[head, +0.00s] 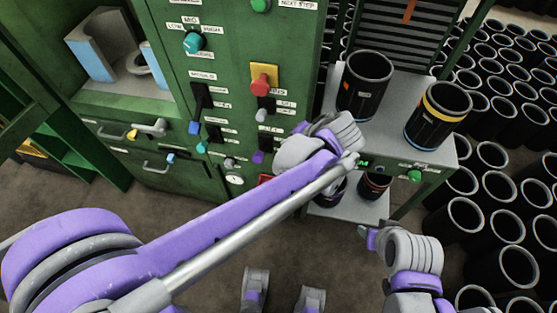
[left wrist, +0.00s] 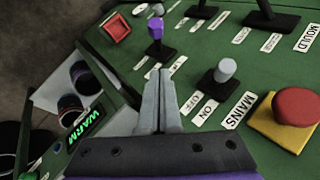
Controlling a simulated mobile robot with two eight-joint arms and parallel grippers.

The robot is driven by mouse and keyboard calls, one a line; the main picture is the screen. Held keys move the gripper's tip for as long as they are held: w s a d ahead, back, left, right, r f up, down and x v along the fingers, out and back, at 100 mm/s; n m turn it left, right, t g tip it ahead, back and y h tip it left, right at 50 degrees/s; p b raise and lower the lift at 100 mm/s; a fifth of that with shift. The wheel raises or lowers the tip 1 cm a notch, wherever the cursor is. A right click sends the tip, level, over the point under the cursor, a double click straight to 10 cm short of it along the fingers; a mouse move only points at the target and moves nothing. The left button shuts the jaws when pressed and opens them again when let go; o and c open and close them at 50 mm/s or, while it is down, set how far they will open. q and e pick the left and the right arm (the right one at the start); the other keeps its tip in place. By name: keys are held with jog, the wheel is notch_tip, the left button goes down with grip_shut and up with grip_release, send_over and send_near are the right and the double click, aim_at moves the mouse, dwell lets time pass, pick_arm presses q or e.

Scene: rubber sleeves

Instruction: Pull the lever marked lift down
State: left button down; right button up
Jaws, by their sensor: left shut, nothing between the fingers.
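My left gripper (left wrist: 161,75) is shut and empty in the left wrist view, its fingertips over the green panel between a purple-tipped lever (left wrist: 155,32) and a grey-tipped switch (left wrist: 225,70) marked MAINS. The purple-tipped lever stands on a black base beyond the fingertips, apart from them. The small labels beside it are too blurred to read, so I cannot tell which lever is marked lift. In the head view the purple tip (head: 258,157) shows left of my left wrist, which hides the fingers. My right arm's end (head: 370,238) is at the lower right; its fingers are unclear.
A red button on a yellow plate (head: 264,77) sits above the grey-tipped switch. A black lever with a blue tip (head: 195,127) is further left on the panel. Black sleeves (head: 366,85) stand on a grey shelf at the right, with many more on the floor.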

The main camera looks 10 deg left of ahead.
pick_arm(q)
jog(key=shift+w+d+f, duration=0.15)
jog(key=shift+w+d, duration=0.05)
jog(key=shift+d, duration=0.55)
jog(key=shift+a, duration=0.1)
jog(key=shift+f, duration=0.1)
jog(key=s+a+x, duration=0.2)
jog(key=x, duration=1)
jog(key=shift+f+b, duration=0.25)
jog(key=shift+b, duration=0.1)
jog(key=shift+f, duration=0.1)
